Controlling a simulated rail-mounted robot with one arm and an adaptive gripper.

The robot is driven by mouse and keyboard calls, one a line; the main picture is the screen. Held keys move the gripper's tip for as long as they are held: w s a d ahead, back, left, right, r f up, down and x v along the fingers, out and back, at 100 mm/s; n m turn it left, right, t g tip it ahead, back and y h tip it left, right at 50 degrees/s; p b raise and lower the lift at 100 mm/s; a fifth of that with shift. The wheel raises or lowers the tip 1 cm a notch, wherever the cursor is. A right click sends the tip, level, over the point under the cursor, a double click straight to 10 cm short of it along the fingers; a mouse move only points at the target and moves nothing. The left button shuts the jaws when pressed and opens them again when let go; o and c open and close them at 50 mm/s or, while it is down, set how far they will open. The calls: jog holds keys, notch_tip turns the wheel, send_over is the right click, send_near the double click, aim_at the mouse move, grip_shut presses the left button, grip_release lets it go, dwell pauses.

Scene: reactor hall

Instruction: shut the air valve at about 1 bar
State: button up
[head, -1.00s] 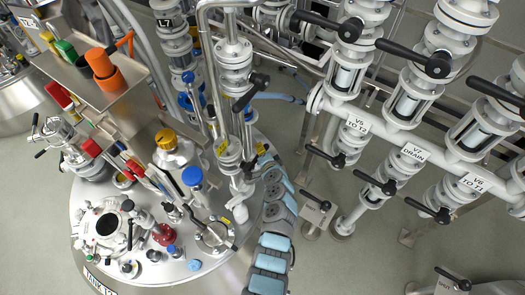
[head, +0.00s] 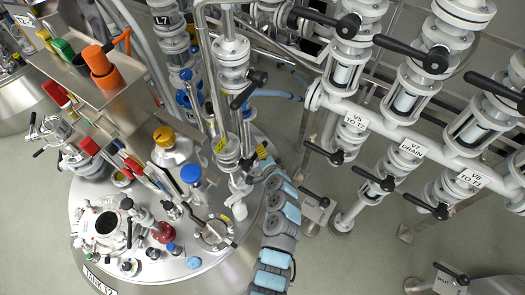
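My arm (head: 279,215), in blue and grey segments, rises from the bottom edge past the right side of the tank lid (head: 150,262). Its far end is beside the vertical pipes at the lid's right rim. My gripper's fingers cannot be made out there, among the pipework. I cannot tell which fitting is the air valve, and no pressure reading is legible. Candidates on the lid include a blue-capped fitting (head: 191,174), a red handwheel (head: 163,233) and a black-handled valve (head: 243,96) on the pipe above my arm.
A tray (head: 121,85) with orange, green and yellow items overhangs the lid. A white manifold (head: 400,135) with several black-handled valves and glass sections fills the right.

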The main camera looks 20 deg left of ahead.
jog(key=v, duration=0.7)
jog(key=shift+d, duration=0.15)
jog(key=shift+s, duration=0.15)
dwell(0.3)
